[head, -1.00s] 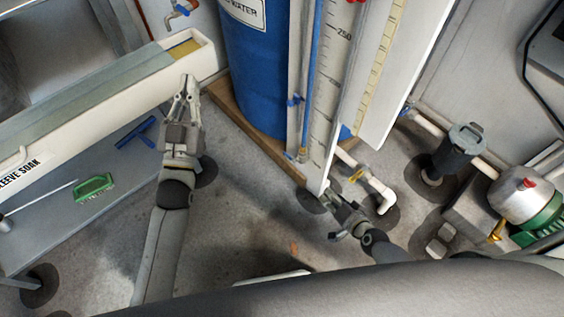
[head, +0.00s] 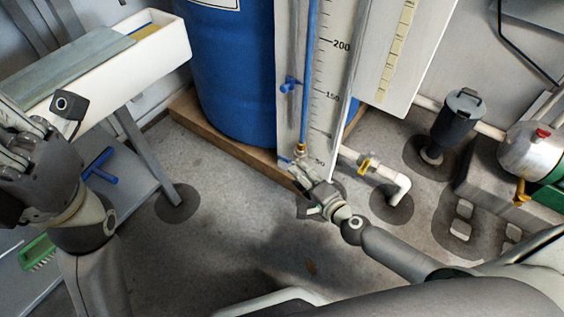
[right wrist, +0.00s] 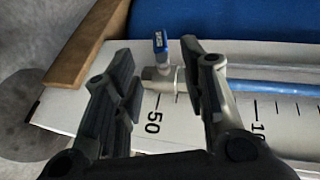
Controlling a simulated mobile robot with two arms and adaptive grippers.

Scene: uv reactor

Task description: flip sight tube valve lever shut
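The sight tube (head: 308,80) with blue liquid runs up the white graduated board (head: 330,75). At its foot is a valve (right wrist: 158,78), near the 50 mark. Its blue lever (right wrist: 160,42) points up in the right wrist view, across the line of the tube. My right gripper (head: 298,172) is at the board's foot, close to the valve. In the right wrist view its fingers (right wrist: 160,90) are apart, with the valve and lever showing between and beyond them; I see no contact. My left gripper (head: 22,145) is at the left edge, its finger opening unclear.
A blue drum (head: 235,75) stands on a wooden base (head: 215,130) behind the board. White piping with a yellow-handled valve (head: 366,163) is right of my right gripper. A white trough (head: 160,55) is at upper left. The floor between the arms is clear.

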